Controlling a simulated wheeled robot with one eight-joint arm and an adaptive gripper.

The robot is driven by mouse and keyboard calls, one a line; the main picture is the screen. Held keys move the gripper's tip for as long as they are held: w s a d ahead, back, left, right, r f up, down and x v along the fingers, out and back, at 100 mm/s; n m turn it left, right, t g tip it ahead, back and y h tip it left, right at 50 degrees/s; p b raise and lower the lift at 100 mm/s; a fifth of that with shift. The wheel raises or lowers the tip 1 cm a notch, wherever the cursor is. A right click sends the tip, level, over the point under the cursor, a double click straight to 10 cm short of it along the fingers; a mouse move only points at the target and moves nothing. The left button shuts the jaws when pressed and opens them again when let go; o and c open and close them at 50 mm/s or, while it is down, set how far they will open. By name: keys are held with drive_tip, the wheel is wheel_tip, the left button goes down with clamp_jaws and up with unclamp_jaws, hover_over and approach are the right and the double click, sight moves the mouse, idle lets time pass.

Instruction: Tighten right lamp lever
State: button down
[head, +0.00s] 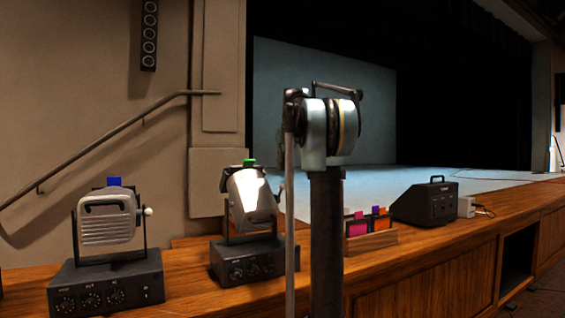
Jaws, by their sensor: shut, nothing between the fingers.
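The right lamp (251,195) is a pale housing with a bright front and a green block (249,162) on top. It hangs tilted in a dark yoke on a black control box (228,268) with knobs. My gripper is not visible in the head view.
The wooden desk (413,270) runs across the front. A rack of coloured cards (369,241), a black sloped box (425,206) and a small pale box (466,207) stand to the right of my arm. A handrail (110,136) slopes along the left wall.

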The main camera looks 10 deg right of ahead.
sight(281, 191)
wheel_tip(281, 191, down, 7)
drive_tip(key=s, duration=0.2)
drive_tip(key=shift+a, duration=0.3)
drive_tip(key=shift+r, duration=0.1)
